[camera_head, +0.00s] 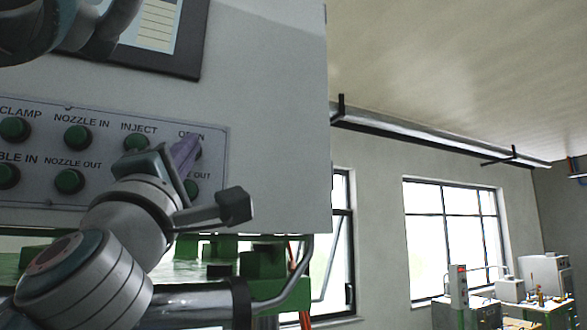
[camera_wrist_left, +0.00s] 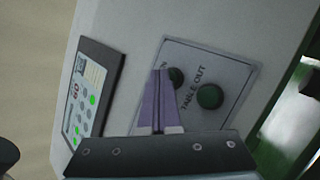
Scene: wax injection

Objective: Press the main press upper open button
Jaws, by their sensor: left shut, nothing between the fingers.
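The button panel (camera_head: 108,190) is a light plate with several green buttons on the grey machine face. The upper button labelled OPEN (camera_head: 196,149) is at its upper right, mostly hidden behind my left gripper. In the wrist view the same green button (camera_wrist_left: 177,77) shows just right of the fingertips, below a partly covered label. My left gripper (camera_head: 187,150) has its purple fingers shut and empty, pointing at that button; they also show in the wrist view (camera_wrist_left: 162,76). Whether the tips touch the button I cannot tell. My right gripper is not in view.
The TABLE OUT button (camera_wrist_left: 210,96) sits beside OPEN, and also below it in the head view (camera_head: 191,187). INJECT (camera_head: 136,143) is to the left. A screen (camera_wrist_left: 82,98) is mounted on the machine. Green machine parts (camera_head: 264,262) lie below the panel. A far bench (camera_head: 470,310) stands by the windows.

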